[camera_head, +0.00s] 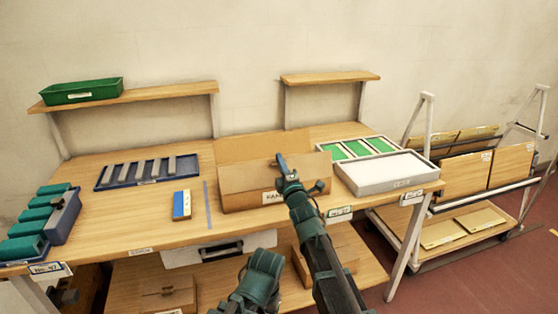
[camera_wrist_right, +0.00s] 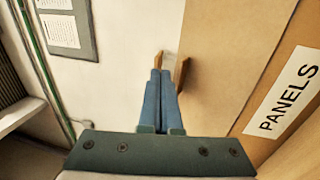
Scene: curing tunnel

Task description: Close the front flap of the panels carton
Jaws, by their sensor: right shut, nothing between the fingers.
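The panels carton (camera_head: 238,201) stands on the bench, with its label on the front. Its back flap (camera_head: 262,147) stands up behind. The front flap (camera_head: 245,178) seems to rise from the front edge; its exact tilt is hard to tell. My right gripper (camera_head: 279,160) is shut and empty, with its fingers at the flap's upper edge; I cannot tell whether they touch. In the right wrist view, the shut blue fingers (camera_wrist_right: 160,78) are left of the carton's brown board (camera_wrist_right: 222,60) and PANELS label (camera_wrist_right: 290,100).
Right of the carton are a grey-white tray (camera_head: 386,181) and a tray of green panels (camera_head: 335,151). To the left are a blue slotted rack (camera_head: 105,177) and a small blue-and-white box (camera_head: 182,204). A cart (camera_head: 428,98) stands at the right.

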